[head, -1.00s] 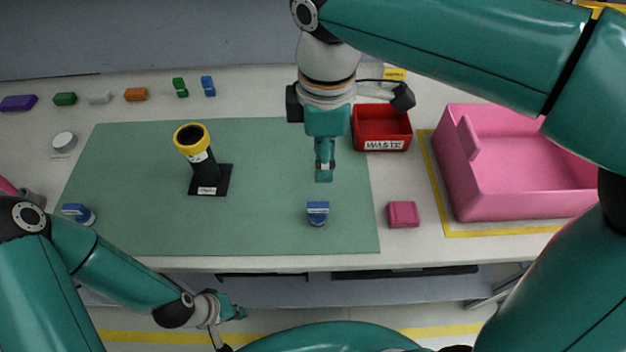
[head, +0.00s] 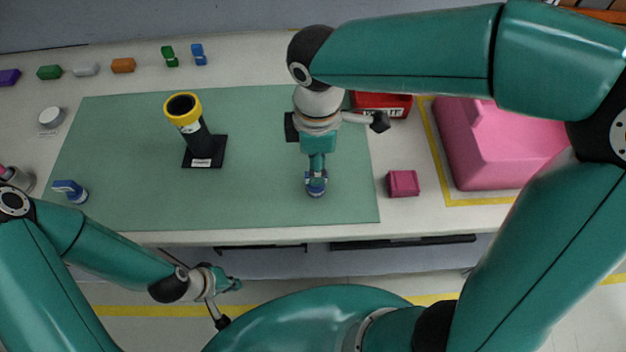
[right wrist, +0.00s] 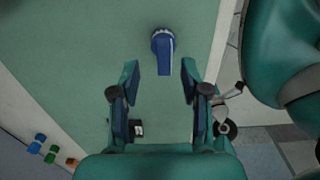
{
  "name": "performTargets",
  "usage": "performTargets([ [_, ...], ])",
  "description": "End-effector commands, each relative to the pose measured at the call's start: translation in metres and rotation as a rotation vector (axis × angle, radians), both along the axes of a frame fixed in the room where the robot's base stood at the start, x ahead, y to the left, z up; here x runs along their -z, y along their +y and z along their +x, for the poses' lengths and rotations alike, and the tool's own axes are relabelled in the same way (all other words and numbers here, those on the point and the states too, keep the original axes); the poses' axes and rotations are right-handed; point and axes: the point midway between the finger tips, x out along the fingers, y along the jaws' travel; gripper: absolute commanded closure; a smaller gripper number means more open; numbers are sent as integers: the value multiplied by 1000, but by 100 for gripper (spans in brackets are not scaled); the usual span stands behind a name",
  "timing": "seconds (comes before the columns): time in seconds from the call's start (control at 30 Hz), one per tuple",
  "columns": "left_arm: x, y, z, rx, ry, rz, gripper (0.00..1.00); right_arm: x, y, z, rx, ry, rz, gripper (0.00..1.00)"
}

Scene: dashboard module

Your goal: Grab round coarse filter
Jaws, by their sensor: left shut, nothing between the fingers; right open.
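A blue part with an upright tab on a round base (head: 316,191) stands on the green mat (head: 260,130), front right of its middle. A white round disc (head: 51,117) lies left of the mat. No readable label shows which is the round coarse filter. My right gripper (head: 316,172) is open, just above the front-right blue part. In the right wrist view this part (right wrist: 163,50) shows between and beyond the open fingers, apart from them. My left gripper (head: 232,285) is shut and empty, in front of the table.
A black cylinder with a yellow rim (head: 183,106) stands on a black base. Several small coloured blocks line the back left.

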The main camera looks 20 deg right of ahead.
Motion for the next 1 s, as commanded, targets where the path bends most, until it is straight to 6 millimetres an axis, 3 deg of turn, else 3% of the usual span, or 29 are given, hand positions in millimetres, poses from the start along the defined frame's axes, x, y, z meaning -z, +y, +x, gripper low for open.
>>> performTargets([
  [0.3, 0, 0, 0, 0, 0, 0, 100, 42, 1, -3, 0, 2, -1, 54],
  [0.57, 0, 0, 0, 0, 0, 0, 100, 46, 1, -3, 0, 1, -1, 54],
  [0.67, 0, 0, 0, 0, 0, 0, 100, 46, 1, -3, 0, 0, -1, 66],
  [0.87, 0, 0, 0, 0, 0, 0, 100, 45, 1, -3, 0, 0, 0, 99],
  [1.0, 0, 0, 0, 0, 0, 0, 100, 45, 1, -3, -1, 0, 0, 100],
])
